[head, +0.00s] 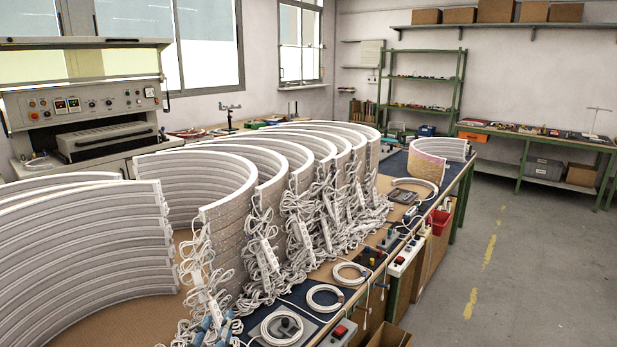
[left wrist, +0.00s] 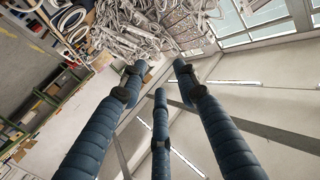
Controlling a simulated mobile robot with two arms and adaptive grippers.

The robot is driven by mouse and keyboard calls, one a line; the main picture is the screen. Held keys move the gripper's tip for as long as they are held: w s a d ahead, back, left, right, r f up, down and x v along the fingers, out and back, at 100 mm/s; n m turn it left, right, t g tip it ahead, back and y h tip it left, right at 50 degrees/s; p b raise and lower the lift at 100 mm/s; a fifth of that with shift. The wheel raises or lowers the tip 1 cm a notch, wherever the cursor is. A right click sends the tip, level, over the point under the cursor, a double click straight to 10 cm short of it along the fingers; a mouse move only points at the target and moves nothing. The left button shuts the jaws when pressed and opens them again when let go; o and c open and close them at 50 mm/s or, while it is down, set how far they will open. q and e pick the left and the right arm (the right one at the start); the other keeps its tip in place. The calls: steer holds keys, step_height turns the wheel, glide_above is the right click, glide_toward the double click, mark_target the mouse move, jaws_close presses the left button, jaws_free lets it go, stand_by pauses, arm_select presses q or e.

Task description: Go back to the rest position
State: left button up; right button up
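The blue fingertips of my left gripper (head: 217,330) show at the bottom edge of the head view, in front of white cable bundles at the near ends of the arcs. In the left wrist view its three blue fingers (left wrist: 158,74) stand apart with nothing between them, so it is open and empty. The tangled white cables (left wrist: 145,28) lie beyond the fingertips there. Whether the fingers touch any cable cannot be told from the head view. My right gripper is in neither view.
Large white ribbed arcs (head: 230,165) stand in a row on the long workbench. Coiled white cables (head: 325,297) and a red bin (head: 440,222) are along its right side. A control console (head: 85,110) stands at the back left. The grey floor (head: 530,260) at the right is clear.

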arm_select(q)
steer(key=s+a+f+n+g+y, duration=0.1)
steer(key=s+a+f+g, duration=0.1)
steer(key=s+f+g, duration=0.45)
steer(key=s+a+f+g, duration=0.1)
steer(key=s+a+f, duration=0.25)
steer(key=f, duration=0.55)
steer(key=s+d+f+m+g, duration=0.1)
steer(key=s+f+g, duration=0.25)
steer(key=s, duration=0.55)
steer(key=s+d+f+g, duration=0.1)
steer(key=s+f+g, duration=0.3)
steer(key=s, duration=0.5)
step_height(320, 180, down, 27)
steer(key=s, duration=0.2)
steer(key=s+a+f+g, duration=0.1)
steer(key=s+a+f, duration=0.2)
steer(key=s+f, duration=1.3)
steer(key=shift+s+f+h, duration=0.3)
steer(key=shift+s+f, duration=0.05)
steer(key=shift+s, duration=0.1)
